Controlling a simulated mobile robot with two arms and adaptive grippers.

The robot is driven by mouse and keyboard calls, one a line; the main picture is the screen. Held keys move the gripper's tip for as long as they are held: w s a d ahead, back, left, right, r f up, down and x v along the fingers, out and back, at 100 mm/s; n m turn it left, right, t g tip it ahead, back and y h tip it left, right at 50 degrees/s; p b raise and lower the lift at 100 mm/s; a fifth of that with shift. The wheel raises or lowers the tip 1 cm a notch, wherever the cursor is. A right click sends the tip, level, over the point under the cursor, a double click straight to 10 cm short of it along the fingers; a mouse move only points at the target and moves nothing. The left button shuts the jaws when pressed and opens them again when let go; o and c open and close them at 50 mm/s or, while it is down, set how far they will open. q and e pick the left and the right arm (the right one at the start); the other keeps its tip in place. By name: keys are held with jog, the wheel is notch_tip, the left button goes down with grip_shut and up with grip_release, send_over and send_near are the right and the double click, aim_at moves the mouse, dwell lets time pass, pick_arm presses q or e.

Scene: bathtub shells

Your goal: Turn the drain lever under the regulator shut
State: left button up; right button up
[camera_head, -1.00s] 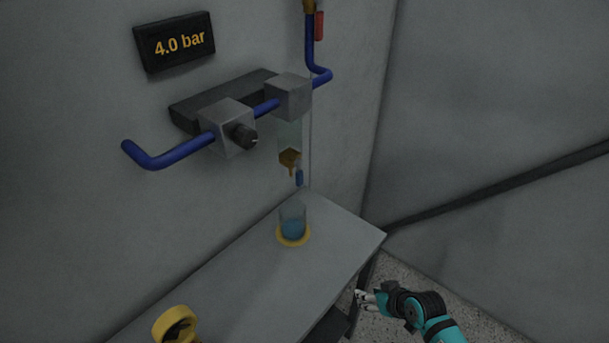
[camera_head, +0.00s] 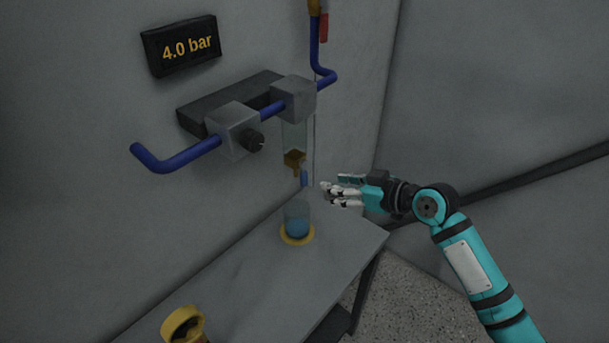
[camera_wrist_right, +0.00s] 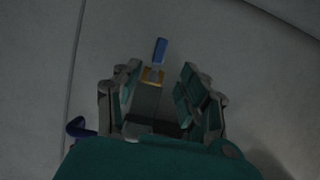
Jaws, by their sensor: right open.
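The regulator is a grey block (camera_head: 233,130) with a black knob on a blue pipe along the wall. Beside it a second grey block (camera_head: 293,97) carries a clear bowl (camera_head: 294,136) with a brass drain (camera_head: 295,160) at its bottom. The small blue drain lever (camera_head: 304,177) hangs down beside the brass drain. In the right wrist view the blue lever (camera_wrist_right: 160,50) shows beyond the fingertips, between the fingers. My right gripper (camera_head: 326,194) is open, just right of the lever and apart from it. My left gripper is not in view.
A glass with blue liquid (camera_head: 298,222) stands on a yellow ring (camera_head: 297,240) on the grey bench (camera_head: 260,280), below the drain. A yellow object (camera_head: 184,325) is at the bench's near end. A display (camera_head: 181,46) reads 4.0 bar. A red handle (camera_head: 324,27) is above.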

aim_at(306, 179)
jog(key=p+x, duration=0.2)
jog(key=x, duration=0.9)
jog(key=shift+w+a+f, duration=0.15)
jog(key=shift+a, duration=0.05)
jog(key=shift+c, duration=0.2)
grip_shut()
